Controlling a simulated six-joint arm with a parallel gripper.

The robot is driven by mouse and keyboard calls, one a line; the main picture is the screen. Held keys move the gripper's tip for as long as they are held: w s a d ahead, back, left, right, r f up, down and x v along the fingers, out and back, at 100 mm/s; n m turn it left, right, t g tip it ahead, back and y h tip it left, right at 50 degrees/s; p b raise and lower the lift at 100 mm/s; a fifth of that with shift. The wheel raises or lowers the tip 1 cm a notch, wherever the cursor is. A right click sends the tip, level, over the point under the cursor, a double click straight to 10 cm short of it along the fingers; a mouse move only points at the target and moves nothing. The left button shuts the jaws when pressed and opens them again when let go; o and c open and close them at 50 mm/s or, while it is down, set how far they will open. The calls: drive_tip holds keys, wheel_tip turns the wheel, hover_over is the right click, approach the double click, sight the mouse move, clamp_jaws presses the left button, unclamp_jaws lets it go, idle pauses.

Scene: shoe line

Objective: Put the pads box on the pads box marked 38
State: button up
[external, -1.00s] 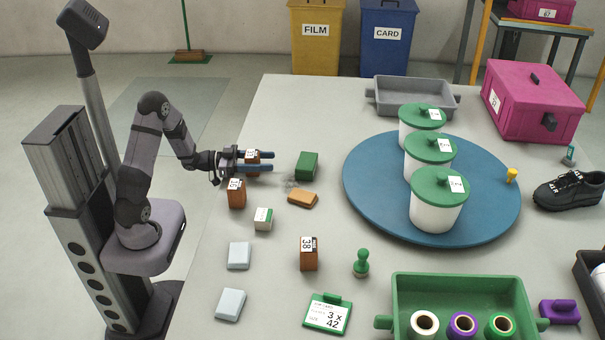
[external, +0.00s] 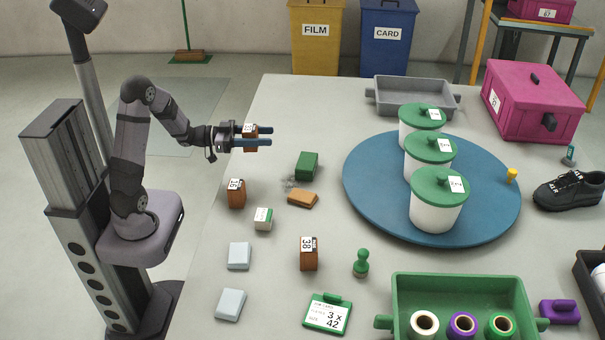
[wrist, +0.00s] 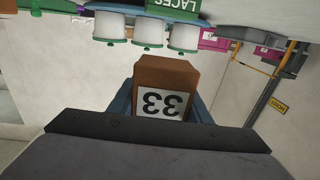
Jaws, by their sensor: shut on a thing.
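My gripper (external: 255,136) is shut on a brown box (external: 250,131) and holds it up above the table's far left part. In the wrist view this held box (wrist: 165,82) sits between the blue fingers, with a white label reading 33, upside down in that picture. The brown pads box marked 38 (external: 309,253) stands upright on the table, well below and to the right of my gripper in the external view. Its top looks bare. Another brown box, marked 16 (external: 236,193), stands near the table's left edge.
Near the held box are a green box (external: 307,165), an orange-brown piece (external: 303,198) and a small white-and-green box (external: 263,219). A green stamp-like piece (external: 361,263) stands right of box 38. A size card (external: 327,313) lies in front. Pale blue blocks (external: 239,256) lie left.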

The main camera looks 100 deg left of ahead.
drive_tip(key=shift+w, duration=0.15)
drive_tip(key=w+d+r+m+h, duration=0.1)
drive_tip(key=w+d+r+h, duration=0.15)
drive_tip(key=w+d, duration=0.65)
wheel_tip(320, 180, up, 6)
drive_tip(key=m+g+h+p, duration=0.1)
drive_tip(key=m+h+p, duration=0.25)
drive_tip(key=h, duration=0.25)
hover_over(309, 254)
drive_tip(key=w+a, duration=0.1)
drive_tip(key=w, duration=0.2)
wheel_tip(309, 254, down, 7)
drive_tip(key=b, duration=0.2)
drive_tip(key=shift+w+a+m+b, duration=0.15)
drive_tip(key=shift+m+b, duration=0.15)
drive_tip(key=shift+m, duration=0.05)
drive_tip(key=shift+y, duration=0.25)
drive_tip(key=shift+f+b, duration=0.6)
drive_tip(key=shift+f, duration=1.15)
